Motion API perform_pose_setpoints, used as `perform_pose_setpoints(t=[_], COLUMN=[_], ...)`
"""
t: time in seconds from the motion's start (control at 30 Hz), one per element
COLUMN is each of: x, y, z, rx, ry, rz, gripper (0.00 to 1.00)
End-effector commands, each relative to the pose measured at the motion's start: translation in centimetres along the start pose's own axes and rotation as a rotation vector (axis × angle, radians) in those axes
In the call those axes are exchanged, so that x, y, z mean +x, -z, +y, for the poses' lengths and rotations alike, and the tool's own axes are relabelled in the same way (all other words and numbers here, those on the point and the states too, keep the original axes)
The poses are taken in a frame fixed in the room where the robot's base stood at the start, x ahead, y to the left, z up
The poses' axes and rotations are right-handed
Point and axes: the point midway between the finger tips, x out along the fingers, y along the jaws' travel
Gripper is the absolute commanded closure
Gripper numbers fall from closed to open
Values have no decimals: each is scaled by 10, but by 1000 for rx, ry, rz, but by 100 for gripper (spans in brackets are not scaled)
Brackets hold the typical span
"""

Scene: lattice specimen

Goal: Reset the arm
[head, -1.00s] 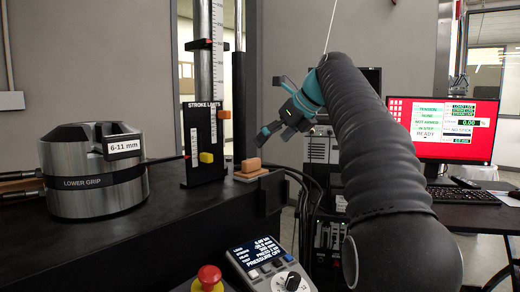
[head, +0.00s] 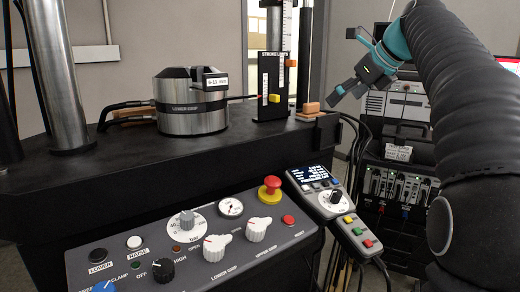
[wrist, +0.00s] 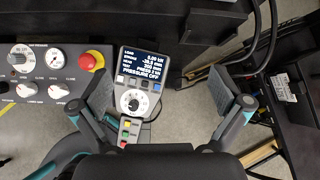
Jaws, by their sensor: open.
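My arm rises on the right side of the head view. My gripper (head: 348,62) is open and empty, in the air to the right of the stroke limits panel (head: 273,88). In the wrist view my gripper (wrist: 168,100) shows its two fingers spread wide, with nothing between them. Below it in that view is the handheld controller (wrist: 140,85), whose screen reads "PRESSURE OFF". The controller also shows in the head view (head: 322,195), at the right end of the control panel.
The control panel (head: 130,265) has knobs and a red emergency button (head: 271,187). The lower grip cylinder (head: 190,110) stands on the black machine table (head: 100,165). An orange block (head: 312,107) sits near the table's right end. Equipment racks (head: 400,150) and cables lie right.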

Motion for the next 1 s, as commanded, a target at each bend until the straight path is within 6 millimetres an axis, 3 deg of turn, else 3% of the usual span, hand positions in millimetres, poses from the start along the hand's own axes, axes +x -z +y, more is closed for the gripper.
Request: perform_pose_setpoints(t=[0.27, 0.47, 0.77, 1.0], x=[-1, 2, 12, 27], y=[17, 42, 130, 224], z=[27, 58, 134, 195], rx=[-209, -452, -1084, -1646], ry=[18, 25, -12, -114], rz=[42, 95, 239, 351], gripper=[0, 0, 0, 0])
